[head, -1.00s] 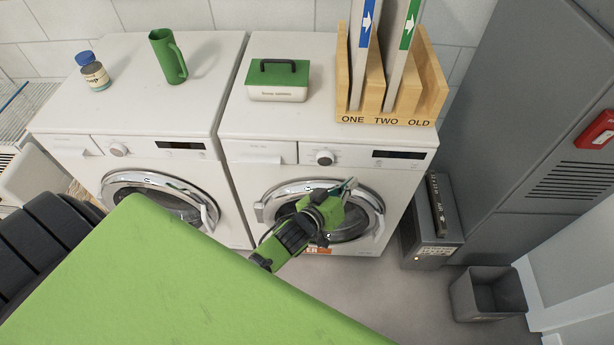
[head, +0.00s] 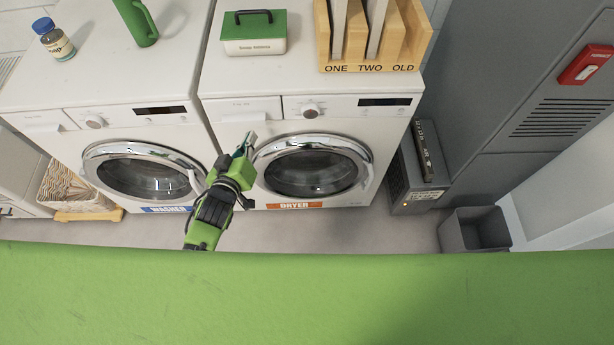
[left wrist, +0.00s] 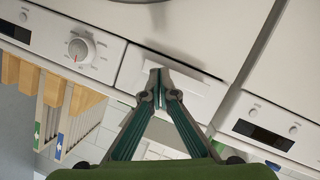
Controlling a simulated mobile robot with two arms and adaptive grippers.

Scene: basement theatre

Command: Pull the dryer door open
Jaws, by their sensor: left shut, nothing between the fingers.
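The white dryer (head: 232,157) stands on the right of the two machines, with an orange DRYER label below its door. Its round dryer door (head: 312,168) has a chrome ring and dark glass and looks closed. A pale handle (head: 367,177) sits at the ring's right side. My left gripper (head: 249,141) is shut and empty, in front of the dryer's upper left, left of the door and away from the handle. In the left wrist view, its fingertips (left wrist: 158,82) meet in front of the dryer's drawer panel (left wrist: 190,88); contact is unclear. My right gripper is out of view.
The washer (head: 145,172) stands close on the left. A soap box (head: 254,34) and a wooden rack (head: 374,60) are on the dryer. A grey bin (head: 474,232) and a low grey unit (head: 414,178) stand right. Some floor (head: 345,230) before the dryer is clear.

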